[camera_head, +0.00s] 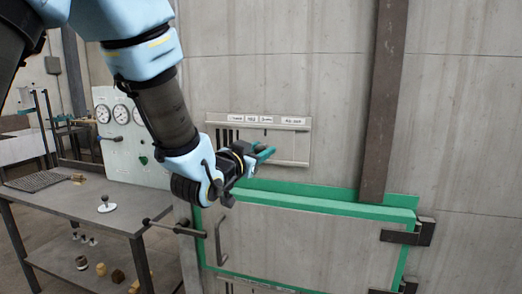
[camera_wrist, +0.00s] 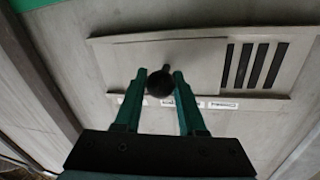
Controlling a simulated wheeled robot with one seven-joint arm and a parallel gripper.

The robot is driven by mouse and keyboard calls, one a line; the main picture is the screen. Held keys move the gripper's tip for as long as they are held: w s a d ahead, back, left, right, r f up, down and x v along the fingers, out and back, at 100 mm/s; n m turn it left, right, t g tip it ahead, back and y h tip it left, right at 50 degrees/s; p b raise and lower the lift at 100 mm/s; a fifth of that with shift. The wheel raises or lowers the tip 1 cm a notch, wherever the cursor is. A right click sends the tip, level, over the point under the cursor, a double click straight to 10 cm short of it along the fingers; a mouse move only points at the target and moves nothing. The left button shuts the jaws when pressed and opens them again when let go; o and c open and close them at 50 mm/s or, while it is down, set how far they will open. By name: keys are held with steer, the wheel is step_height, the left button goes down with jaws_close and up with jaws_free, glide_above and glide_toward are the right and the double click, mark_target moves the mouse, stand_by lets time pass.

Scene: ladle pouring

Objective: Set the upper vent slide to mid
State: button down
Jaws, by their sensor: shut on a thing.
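The upper vent (camera_head: 292,163) is a pale grey panel on the concrete wall, with a row of labels (camera_head: 265,120) along its top. In the wrist view the vent's slide plate (camera_wrist: 203,60) covers part of the opening, and several dark slots (camera_wrist: 255,65) show uncovered at its right. In the head view, dark slots show at the panel's left. My gripper (camera_head: 264,153) is at the front of the panel. In the wrist view its teal fingers are shut on the slide's round black knob (camera_wrist: 160,84). The label words are too small to read surely.
A green-framed door (camera_head: 300,235) with a bar handle (camera_head: 219,242) and dark hinges lies below the vent. A brown post (camera_head: 384,100) stands at the right. A gauge board (camera_head: 130,145) and a metal table (camera_head: 70,205) are at the left.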

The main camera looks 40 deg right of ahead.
steer(key=shift+w, duration=0.1)
steer(key=w+a+b, duration=0.2)
steer(key=w, duration=0.1)
steer(key=shift+w, duration=0.1)
stand_by(0.3)
steer(key=c, duration=0.5)
jaws_free()
steer(key=shift+a, duration=0.1)
